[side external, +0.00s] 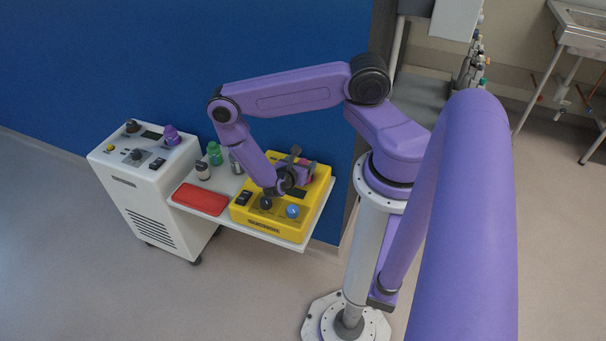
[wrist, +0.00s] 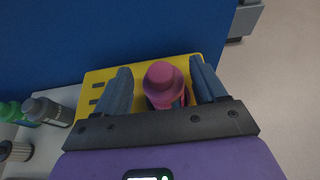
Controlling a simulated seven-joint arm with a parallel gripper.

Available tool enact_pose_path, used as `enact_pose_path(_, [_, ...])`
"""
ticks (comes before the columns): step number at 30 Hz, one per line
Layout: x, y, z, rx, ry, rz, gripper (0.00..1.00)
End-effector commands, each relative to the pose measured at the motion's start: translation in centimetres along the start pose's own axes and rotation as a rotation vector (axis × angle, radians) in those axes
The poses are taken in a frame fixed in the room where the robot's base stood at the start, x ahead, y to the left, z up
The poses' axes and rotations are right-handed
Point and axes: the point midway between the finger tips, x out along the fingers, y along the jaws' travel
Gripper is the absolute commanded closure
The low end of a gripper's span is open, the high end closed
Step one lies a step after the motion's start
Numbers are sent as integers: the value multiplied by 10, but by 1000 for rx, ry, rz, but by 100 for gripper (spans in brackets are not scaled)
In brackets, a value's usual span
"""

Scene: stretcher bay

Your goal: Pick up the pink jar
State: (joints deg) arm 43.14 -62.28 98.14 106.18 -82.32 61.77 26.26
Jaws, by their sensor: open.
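The pink jar (wrist: 162,82) stands on the yellow box, between the two fingers of my gripper (wrist: 160,88) in the wrist view. Space shows on both sides of it, with the left gap a little wider. My gripper is open around the jar, and no contact shows. In the side external view my gripper (side external: 299,164) is low over the yellow box (side external: 254,216). Only a small pink part of the jar (side external: 310,172) shows there, mostly hidden by the gripper.
A white shelf (side external: 272,236) carries the yellow box, a red case (side external: 200,199), a green bottle (side external: 214,154) and grey containers. A white cabinet (side external: 130,179) with a purple bottle (side external: 171,135) on top stands at left. A blue wall (side external: 130,60) rises close behind.

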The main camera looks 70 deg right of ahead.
Motion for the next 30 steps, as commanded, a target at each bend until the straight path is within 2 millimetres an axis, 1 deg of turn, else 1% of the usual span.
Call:
enact_pose_path(1, [9,-2,0,1,0,-6,29])
enact_pose_path(3, [18,-1,-1,3,1,-5,29])
enact_pose_path(7, [34,-1,-1,2,0,-5,29])
enact_pose_path(11, [40,0,-1,1,-1,-2,29])
enact_pose_path(17, [41,0,-1,0,-1,-1,29])
enact_pose_path(18, [41,0,-1,0,-1,-1,32])
enact_pose_path(20, [41,0,-1,0,-1,-1,52])
enact_pose_path(21, [41,0,-1,0,-1,-1,65])
enact_pose_path(24, [41,0,-1,0,1,-1,93])
enact_pose_path(25, [41,0,-1,-1,2,-1,96])
enact_pose_path(30, [40,0,-2,-1,6,0,96])
